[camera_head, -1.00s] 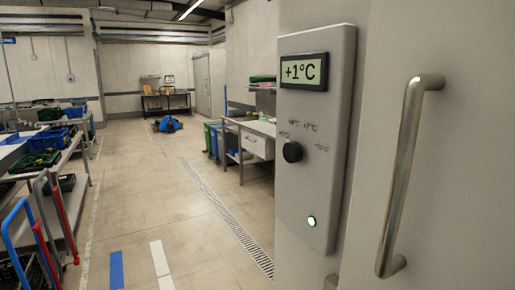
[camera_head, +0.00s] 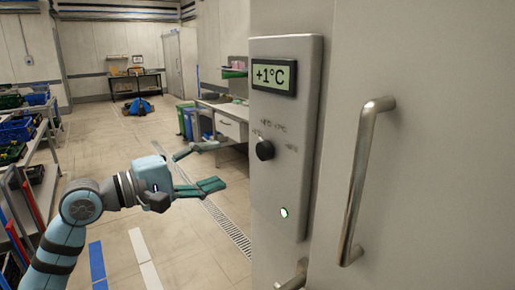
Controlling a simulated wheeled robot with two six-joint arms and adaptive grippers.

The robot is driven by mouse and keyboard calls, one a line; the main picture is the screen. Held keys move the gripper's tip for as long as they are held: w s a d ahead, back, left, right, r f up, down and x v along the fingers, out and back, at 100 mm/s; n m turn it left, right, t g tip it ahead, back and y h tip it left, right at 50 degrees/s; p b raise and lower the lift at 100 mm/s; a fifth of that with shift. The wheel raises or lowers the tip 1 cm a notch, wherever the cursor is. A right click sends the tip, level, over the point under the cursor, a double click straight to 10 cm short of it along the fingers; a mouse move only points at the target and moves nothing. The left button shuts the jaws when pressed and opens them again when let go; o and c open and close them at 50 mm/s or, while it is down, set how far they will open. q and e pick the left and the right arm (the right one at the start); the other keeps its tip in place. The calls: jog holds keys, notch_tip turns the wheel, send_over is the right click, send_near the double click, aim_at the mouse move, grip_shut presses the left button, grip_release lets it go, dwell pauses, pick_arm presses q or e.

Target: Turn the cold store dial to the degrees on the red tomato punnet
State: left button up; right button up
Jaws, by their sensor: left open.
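The cold store dial (camera_head: 265,150) is a round black knob on a light grey control panel (camera_head: 290,190). Small temperature marks surround it, too small to read surely, and I cannot tell which mark it points to. The display (camera_head: 273,75) above it reads +1°C. A green-white light (camera_head: 284,212) glows below. My left gripper (camera_head: 218,165) comes in from the left with its fingers spread and empty. In the picture it is left of the dial, apart from the panel. I cannot make out the red tomato punnet. My right gripper is not in view.
A vertical metal door handle (camera_head: 362,190) stands out right of the panel. A metal piece (camera_head: 292,277) juts out below the panel. A workbench (camera_head: 225,120) stands behind, left of the panel. Racks with crates (camera_head: 15,130) are at the far left. The floor between is mostly clear.

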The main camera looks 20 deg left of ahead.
aim_at(261, 152)
pick_arm(q)
jog(key=p+x, duration=0.2)
jog(key=x, duration=1)
jog(key=shift+r, duration=0.1)
jog(key=shift+a, duration=0.1)
jog(key=shift+w, duration=0.1)
jog(key=c, duration=1.2)
